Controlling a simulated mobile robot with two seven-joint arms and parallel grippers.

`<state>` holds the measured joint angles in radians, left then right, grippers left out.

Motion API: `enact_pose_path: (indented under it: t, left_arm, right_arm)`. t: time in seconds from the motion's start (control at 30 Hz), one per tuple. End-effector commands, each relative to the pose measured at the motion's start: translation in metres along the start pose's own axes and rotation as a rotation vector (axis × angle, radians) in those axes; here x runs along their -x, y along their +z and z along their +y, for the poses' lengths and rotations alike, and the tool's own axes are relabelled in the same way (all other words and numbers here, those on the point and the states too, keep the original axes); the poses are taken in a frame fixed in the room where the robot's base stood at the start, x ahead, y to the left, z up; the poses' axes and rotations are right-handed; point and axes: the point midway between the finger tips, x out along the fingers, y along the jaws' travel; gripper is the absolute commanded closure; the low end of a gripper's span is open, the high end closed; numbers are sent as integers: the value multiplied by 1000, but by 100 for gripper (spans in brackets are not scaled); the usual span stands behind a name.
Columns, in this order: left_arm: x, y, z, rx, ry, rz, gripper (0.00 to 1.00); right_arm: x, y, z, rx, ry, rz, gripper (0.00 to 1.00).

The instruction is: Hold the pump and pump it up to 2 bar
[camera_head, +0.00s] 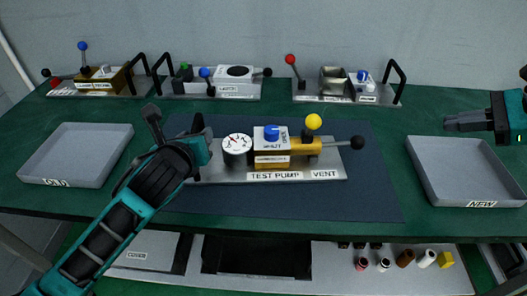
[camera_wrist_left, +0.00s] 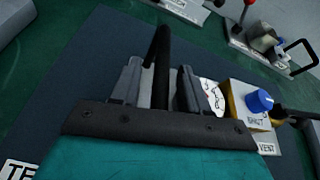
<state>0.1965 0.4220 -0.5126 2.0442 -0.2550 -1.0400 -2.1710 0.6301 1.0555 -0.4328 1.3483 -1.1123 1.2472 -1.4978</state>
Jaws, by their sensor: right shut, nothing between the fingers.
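The test pump (camera_head: 285,150) sits on a grey base plate on the dark mat, with a white dial gauge (camera_head: 237,145), a blue knob (camera_head: 271,132), a yellow ball knob (camera_head: 313,122) and a black-ended lever at right. My left gripper (camera_head: 176,131) is at the plate's left end, over the pump's black carry handle (camera_head: 200,125). In the left wrist view the handle (camera_wrist_left: 160,65) stands between the two fingers of that gripper (camera_wrist_left: 158,88); whether they press on it cannot be told. The gauge (camera_wrist_left: 212,96) is partly hidden there. My right gripper (camera_head: 465,121) is shut and empty above the right tray.
A grey tray (camera_head: 78,150) stands at left, and a tray marked NEW (camera_head: 465,170) at right. Several other plate-mounted devices stand along the back edge. A lower shelf (camera_head: 330,280) holds small parts. The mat (camera_head: 370,190) is clear right of the pump.

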Motion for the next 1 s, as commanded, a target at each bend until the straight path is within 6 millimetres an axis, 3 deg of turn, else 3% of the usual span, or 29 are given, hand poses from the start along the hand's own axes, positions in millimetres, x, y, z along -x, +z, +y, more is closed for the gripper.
enact_pose_path:
  t: [0.3, 0.47, 1.0]
  left_arm:
    - [1, 3, 0, 0, -1, -7, 49]
    - [13, 3, 0, -1, -2, -7, 49]
    - [107, 1, 0, 0, -2, -4, 49]
  right_arm:
    - [0, 0, 0, 0, 0, 0, 100]
    - [0, 0, 0, 0, 0, 0, 100]
    - [0, 0, 0, 0, 0, 0, 100]
